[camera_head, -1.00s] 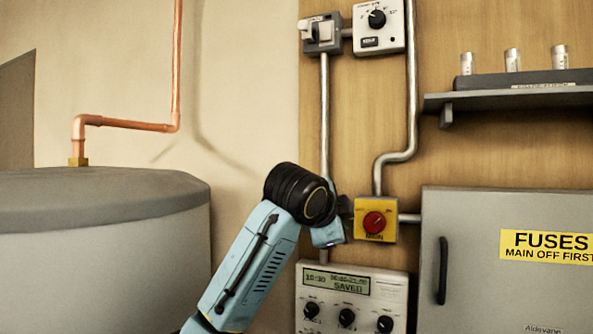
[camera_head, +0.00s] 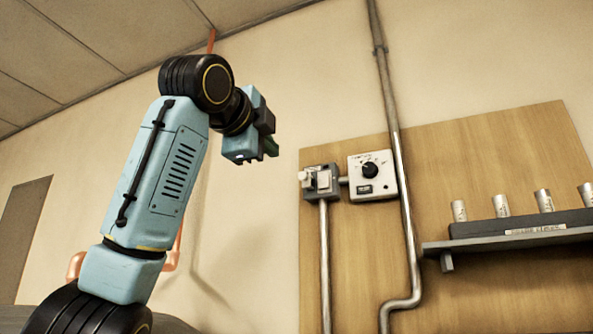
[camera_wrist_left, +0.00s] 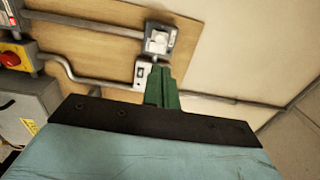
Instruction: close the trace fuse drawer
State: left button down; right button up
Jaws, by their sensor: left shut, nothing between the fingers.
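A small grey unit (camera_head: 320,182) with a pale block sticking out of its front is mounted on the wooden wall board. It looks like the trace fuse drawer, but no label on it is readable. It also shows in the left wrist view (camera_wrist_left: 160,40), beyond the fingers. My left gripper (camera_head: 272,147) is raised to the left of this unit and above it in the picture, apart from it. Its green fingers (camera_wrist_left: 163,88) are shut and empty. My right gripper is not in view.
A white dial box (camera_head: 372,176) sits right of the grey unit. Metal conduits (camera_head: 396,170) run along the board. A shelf (camera_head: 510,239) with several metal cylinders is at right. The left wrist view shows a red knob on a yellow box (camera_wrist_left: 12,58).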

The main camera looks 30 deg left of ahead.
aim_at(302, 176)
pick_arm(q)
jog(key=w+p, duration=0.1)
jog(key=w, duration=0.3)
jog(key=w+p, duration=0.2)
jog(key=w, duration=0.2)
jog(key=w+p, duration=0.2)
jog(key=w, duration=0.2)
jog(key=shift+w+a+r, duration=0.25)
jog(key=shift+a, duration=0.15)
jog(key=shift+w+f+p, duration=0.1)
jog(key=shift+w+p, duration=0.3)
jog(key=shift+w, duration=0.05)
jog(key=shift+w+a, duration=0.15)
jog(key=shift+w, duration=1.45)
jog(key=shift+s, duration=0.1)
